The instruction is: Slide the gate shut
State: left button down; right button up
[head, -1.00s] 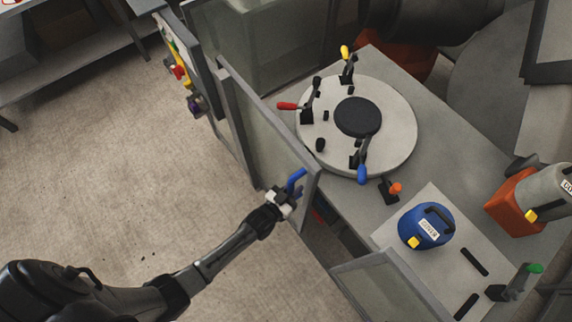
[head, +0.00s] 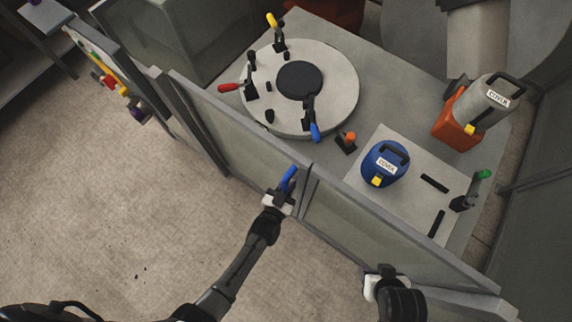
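The gate (head: 235,150) is a framed, clear panel with a blue handle (head: 288,178) near its right end. Its right edge stands right beside the end post of the fixed fence panel (head: 380,222); at most a thin gap shows between them. My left gripper (head: 281,194) is at the blue handle and appears closed around it; the fingertips are small and partly hidden. My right gripper (head: 373,284) is low at the right, in front of the fixed panel and away from the handle. Its fingers are not clear.
Behind the fence, a table holds a round turntable (head: 335,90) with coloured clamps, a blue labelled cover (head: 385,163) and an orange clamp (head: 346,142). A grey labelled tool on an orange block (head: 457,125) stands at the right. A button panel (head: 108,80) is at the left. Floor in front is clear.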

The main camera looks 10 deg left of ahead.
pick_arm(q)
jog(key=shift+d+r, duration=0.1)
jog(key=shift+d, duration=0.1)
jog(key=c, duration=1.4)
grip_release()
jog(key=o, duration=0.4)
jog(key=shift+s+d, duration=0.1)
jog(key=shift+o, duration=0.2)
jog(key=shift+s, duration=0.35)
jog(key=s+a, duration=0.2)
jog(key=s, duration=1.1)
jog(key=shift+a, duration=0.35)
jog(key=shift+w, duration=0.1)
